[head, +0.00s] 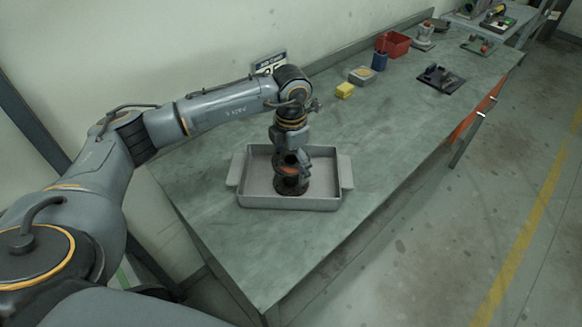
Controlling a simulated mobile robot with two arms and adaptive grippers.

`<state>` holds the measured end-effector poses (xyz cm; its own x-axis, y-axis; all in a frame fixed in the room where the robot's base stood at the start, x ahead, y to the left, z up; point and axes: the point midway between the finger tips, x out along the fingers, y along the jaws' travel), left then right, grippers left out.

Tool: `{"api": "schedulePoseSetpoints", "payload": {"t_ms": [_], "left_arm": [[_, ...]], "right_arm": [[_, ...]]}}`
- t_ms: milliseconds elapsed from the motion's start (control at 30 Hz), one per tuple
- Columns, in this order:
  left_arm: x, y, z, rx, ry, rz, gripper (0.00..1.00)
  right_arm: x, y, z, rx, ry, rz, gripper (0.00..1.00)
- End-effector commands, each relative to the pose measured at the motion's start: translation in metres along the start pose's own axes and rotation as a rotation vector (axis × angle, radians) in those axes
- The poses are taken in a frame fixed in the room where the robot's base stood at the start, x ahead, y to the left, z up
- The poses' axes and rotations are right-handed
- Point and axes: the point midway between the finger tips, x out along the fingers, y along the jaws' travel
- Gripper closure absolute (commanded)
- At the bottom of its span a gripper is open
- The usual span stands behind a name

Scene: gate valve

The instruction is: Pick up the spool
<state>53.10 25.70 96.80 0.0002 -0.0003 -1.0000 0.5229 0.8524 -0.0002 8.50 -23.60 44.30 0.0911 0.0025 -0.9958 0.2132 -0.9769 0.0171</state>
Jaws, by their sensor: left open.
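The spool (291,186) is a small dark, rust-coloured piece with a round flanged base. It stands in a grey tray (334,200) on the bench. My left gripper (292,163) points down over the tray, right at the top of the spool. It is open, with its fingers at the spool's upper part. The gripper hides part of the spool, and I cannot tell whether the fingers touch it. My right gripper is not in view.
The long green-grey bench (235,265) is bare in front of the tray. Behind it are a yellow block (344,90), a grey container (362,76), a red bin (397,44) and a dark flat fixture (440,78). A wall runs along the left.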

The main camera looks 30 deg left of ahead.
Motion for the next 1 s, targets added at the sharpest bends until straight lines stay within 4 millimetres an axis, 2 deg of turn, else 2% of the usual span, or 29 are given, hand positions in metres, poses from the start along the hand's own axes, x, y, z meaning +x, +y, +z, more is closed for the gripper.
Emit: {"api": "schedulePoseSetpoints", "payload": {"t_ms": [100, 333, 600, 700, 1000], "left_arm": [[0.0083, -0.0003, -0.0003, 0.001, 0.001, 0.0, 0.0], [0.0095, -0.0002, 0.0, 0.001, 0.0, 0.001, 0.02], [0.0092, -0.0003, 0.0, 0.001, 0.0, 0.0, 0.57], [0.0065, 0.0002, 0.0014, 0.001, -0.005, 0.001, 0.74], [0.0056, 0.0002, 0.0014, 0.001, -0.005, 0.002, 0.74]], "right_arm": [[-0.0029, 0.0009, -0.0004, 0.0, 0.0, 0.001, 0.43], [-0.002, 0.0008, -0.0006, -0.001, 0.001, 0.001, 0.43], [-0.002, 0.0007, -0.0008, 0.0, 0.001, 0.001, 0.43], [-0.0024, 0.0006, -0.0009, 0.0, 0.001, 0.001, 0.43], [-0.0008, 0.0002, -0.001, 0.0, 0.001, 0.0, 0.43]]}}
